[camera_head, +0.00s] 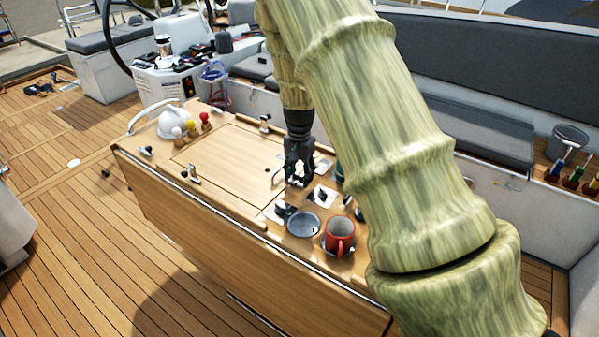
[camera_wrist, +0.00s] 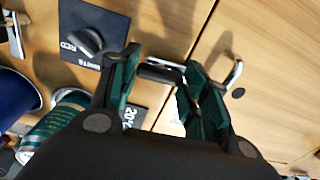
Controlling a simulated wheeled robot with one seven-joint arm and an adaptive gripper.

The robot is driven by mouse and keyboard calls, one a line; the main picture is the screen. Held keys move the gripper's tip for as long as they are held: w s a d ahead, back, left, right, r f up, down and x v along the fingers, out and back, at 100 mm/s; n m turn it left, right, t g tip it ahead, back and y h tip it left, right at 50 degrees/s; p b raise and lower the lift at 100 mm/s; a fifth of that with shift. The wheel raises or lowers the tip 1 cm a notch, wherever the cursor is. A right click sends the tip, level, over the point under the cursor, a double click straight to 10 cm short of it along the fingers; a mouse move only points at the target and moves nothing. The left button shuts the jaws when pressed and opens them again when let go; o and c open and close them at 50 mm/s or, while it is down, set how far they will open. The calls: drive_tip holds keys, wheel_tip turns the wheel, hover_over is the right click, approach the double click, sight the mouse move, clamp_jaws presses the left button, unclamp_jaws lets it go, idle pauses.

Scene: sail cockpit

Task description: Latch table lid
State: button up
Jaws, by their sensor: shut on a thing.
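The wooden table lid (camera_head: 228,160) lies flat and closed in the table top. It also fills the right of the wrist view (camera_wrist: 270,115). My gripper (camera_head: 297,181) is low over the table at the lid's right edge. In the wrist view my gripper (camera_wrist: 162,68) has its green-padded fingers on both sides of a latch (camera_wrist: 158,72), a dark bar with a bent metal end beside the lid seam. The fingers partly hide the latch, and its exact engagement cannot be told. Other latches sit at the lid's front (camera_head: 193,175) and back (camera_head: 265,124) edges.
A red mug (camera_head: 339,236) and a grey-blue bowl (camera_head: 303,224) stand on the table's near right. Knobs on dark plates (camera_wrist: 88,42) lie close to my gripper. A white kettle-like item (camera_head: 172,122) and small coloured figures (camera_head: 205,120) are at the left end.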

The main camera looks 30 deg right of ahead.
sight(299, 175)
drive_tip(key=shift+w+r+m, duration=0.1)
drive_tip(key=shift+m, duration=0.5)
drive_tip(key=o, duration=1)
wheel_tip(299, 175, up, 12)
drive_tip(key=shift+f, duration=0.1)
drive_tip(key=shift+a, duration=0.1)
idle(0.4)
